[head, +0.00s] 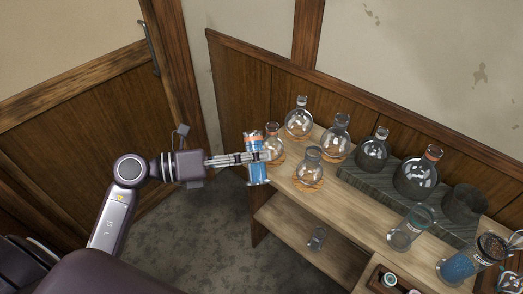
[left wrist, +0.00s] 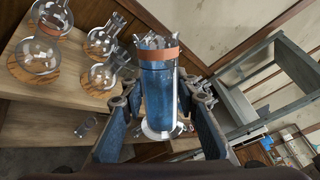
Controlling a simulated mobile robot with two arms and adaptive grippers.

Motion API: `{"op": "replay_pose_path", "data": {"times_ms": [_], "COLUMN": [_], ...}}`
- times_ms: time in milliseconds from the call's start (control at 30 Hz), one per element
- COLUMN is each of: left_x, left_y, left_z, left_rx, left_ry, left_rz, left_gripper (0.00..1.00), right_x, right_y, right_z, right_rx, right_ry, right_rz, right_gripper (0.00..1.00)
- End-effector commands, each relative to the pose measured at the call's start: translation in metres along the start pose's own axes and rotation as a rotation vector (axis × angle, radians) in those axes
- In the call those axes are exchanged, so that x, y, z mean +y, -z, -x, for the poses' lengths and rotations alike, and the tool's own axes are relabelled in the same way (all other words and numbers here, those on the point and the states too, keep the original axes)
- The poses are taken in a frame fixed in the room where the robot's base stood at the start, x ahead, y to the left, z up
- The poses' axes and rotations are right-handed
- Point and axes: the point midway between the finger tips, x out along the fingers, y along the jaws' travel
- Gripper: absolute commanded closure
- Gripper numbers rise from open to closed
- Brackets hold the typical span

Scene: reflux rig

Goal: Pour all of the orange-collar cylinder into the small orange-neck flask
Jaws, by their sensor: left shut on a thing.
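The orange-collar cylinder (head: 258,174) holds blue liquid and hangs beyond the left end of the bench, in my left gripper (head: 257,158). In the left wrist view the cylinder (left wrist: 158,95) stands between the two fingers of my left gripper (left wrist: 160,118), with its collar near the top and its foot below. It looks about upright. The small orange-neck flask (head: 275,148) stands on the bench's left end, just right of the cylinder and close to it. Its neck shows; part of its body is hidden. My right gripper is not in view.
Several round flasks stand on the wooden bench (head: 299,203). A larger orange-neck flask (head: 416,178) is on the grey slab. A small glass (head: 317,238) stands on the lower shelf.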

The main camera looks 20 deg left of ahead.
Motion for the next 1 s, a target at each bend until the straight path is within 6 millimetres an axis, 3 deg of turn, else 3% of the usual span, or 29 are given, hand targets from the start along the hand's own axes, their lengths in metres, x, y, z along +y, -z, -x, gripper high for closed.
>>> {"op": "replay_pose_path", "data": {"times_ms": [233,533,1000], "left_x": [-0.008,-0.003,0.028], "left_y": [0.005,-0.001,-0.019], "left_z": [0.008,-0.005,-0.052], "left_rx": [0.014,0.007,-0.032], "left_ry": [0.005,0.006,-0.013], "left_rz": [-0.007,-0.003,0.013], "left_gripper": [1.00,1.00,1.00], "right_x": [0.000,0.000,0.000], "right_y": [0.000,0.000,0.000], "right_z": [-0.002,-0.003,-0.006], "right_rx": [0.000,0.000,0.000], "right_ry": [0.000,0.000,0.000], "right_rz": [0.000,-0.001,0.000], "right_gripper": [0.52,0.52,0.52]}}
